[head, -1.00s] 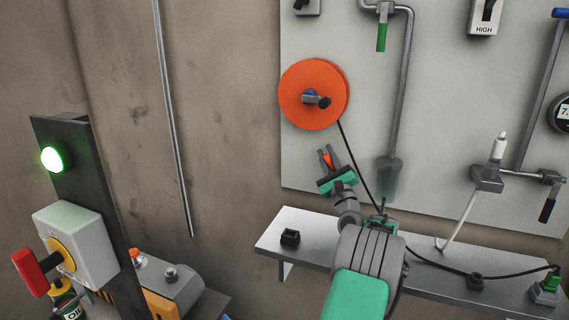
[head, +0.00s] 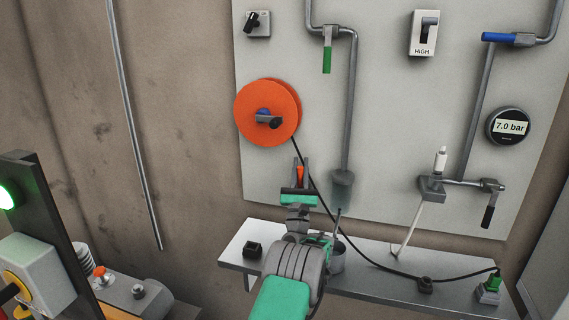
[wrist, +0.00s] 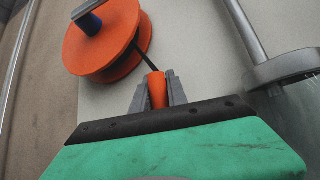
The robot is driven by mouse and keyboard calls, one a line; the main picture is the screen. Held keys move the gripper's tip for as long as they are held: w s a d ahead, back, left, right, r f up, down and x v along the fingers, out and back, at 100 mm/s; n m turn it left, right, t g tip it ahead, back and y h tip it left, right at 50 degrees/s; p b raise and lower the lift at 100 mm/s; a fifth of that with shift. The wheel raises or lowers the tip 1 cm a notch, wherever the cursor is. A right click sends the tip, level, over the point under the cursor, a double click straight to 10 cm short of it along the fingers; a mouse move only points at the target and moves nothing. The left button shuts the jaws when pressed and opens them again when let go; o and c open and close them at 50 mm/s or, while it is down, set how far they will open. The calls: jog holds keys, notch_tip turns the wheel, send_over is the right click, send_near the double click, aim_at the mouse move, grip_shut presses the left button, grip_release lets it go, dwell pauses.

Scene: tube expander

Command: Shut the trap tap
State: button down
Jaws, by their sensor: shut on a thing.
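Three lever taps show in the head view, and no label tells which is the trap tap. The green-handled tap (head: 327,48) sits high on a pipe with its lever hanging down. The blue-handled tap (head: 500,39) at upper right has its lever level. The black-handled tap (head: 489,203) at lower right has its lever hanging down. My gripper (head: 301,172) is below and right of the orange reel, away from all three levers. It is shut on a small orange piece (wrist: 157,90), clear between the fingers in the wrist view.
The orange reel (head: 267,112) has a black hose running past my gripper to the shelf (head: 375,284). A grey cup (head: 342,188) ends the pipe above a small pot (head: 337,261). A gauge (head: 509,127) reads 7.0 bar. A dark post (head: 50,208) stands at left.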

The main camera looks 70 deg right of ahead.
aim_at(300, 182)
jog(key=shift+s, duration=0.1)
dwell(0.3)
jog(key=c, duration=1.3)
grip_release()
jog(key=shift+a+f+b, duration=0.1)
jog(key=shift+f+b, duration=0.25)
jog(key=shift+b, duration=0.1)
jog(key=b+v, duration=0.6)
jog(key=shift+f, duration=0.1)
jog(key=shift+s+a+f+b, duration=0.1)
jog(key=shift+a+f+b, duration=0.15)
jog(key=shift+a+b, duration=0.25)
jog(key=shift+r, duration=0.15)
